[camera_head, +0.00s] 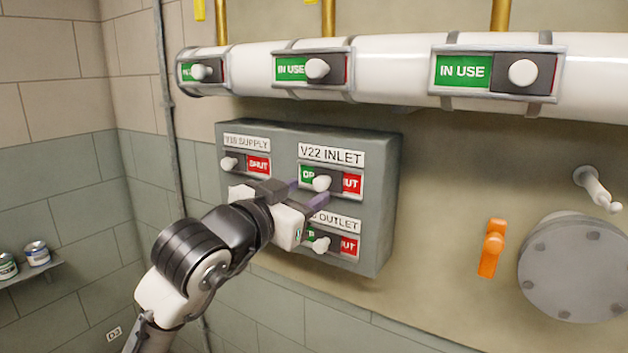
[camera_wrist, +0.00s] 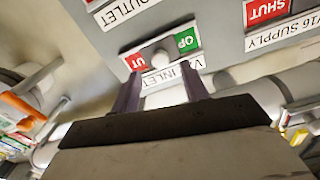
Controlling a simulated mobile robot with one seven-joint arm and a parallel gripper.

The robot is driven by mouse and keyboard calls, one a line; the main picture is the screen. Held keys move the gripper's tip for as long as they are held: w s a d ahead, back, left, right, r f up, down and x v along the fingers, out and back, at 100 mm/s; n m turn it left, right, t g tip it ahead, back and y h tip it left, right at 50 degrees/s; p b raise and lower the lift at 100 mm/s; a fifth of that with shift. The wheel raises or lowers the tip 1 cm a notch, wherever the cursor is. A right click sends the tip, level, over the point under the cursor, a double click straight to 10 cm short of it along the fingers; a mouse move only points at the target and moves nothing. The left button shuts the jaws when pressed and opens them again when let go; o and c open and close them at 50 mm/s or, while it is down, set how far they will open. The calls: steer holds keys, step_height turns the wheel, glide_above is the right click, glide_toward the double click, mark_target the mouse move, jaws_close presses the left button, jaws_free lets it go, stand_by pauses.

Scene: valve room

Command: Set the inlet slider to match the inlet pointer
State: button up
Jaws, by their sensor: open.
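The V22 INLET slider's white knob (camera_head: 322,183) is on the grey panel, under its label. Its dark cover sits mid-track, with part of green "OP" showing at left and part of red "UT" at right. My gripper (camera_head: 313,193) is open in front of it. In the wrist view, the knob (camera_wrist: 161,61) lies between and just beyond the two open fingertips (camera_wrist: 161,78); contact is not visible. An orange handle (camera_head: 492,247) points up and down on the wall at right. It has no readable label, so I cannot tell whether it is the inlet pointer.
The V16 SUPPLY slider (camera_head: 230,163) is at upper left, showing SHUT. The OUTLET slider (camera_head: 320,244) is just below, partly behind my gripper. A white pipe (camera_head: 395,65) with IN USE sliders runs above. A round flange (camera_head: 572,268) and white peg (camera_head: 597,188) are at right.

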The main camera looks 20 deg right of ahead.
mark_target(319, 185)
steer(key=shift+p+x, duration=0.3)
steer(key=shift+x, duration=1.7)
jaws_close()
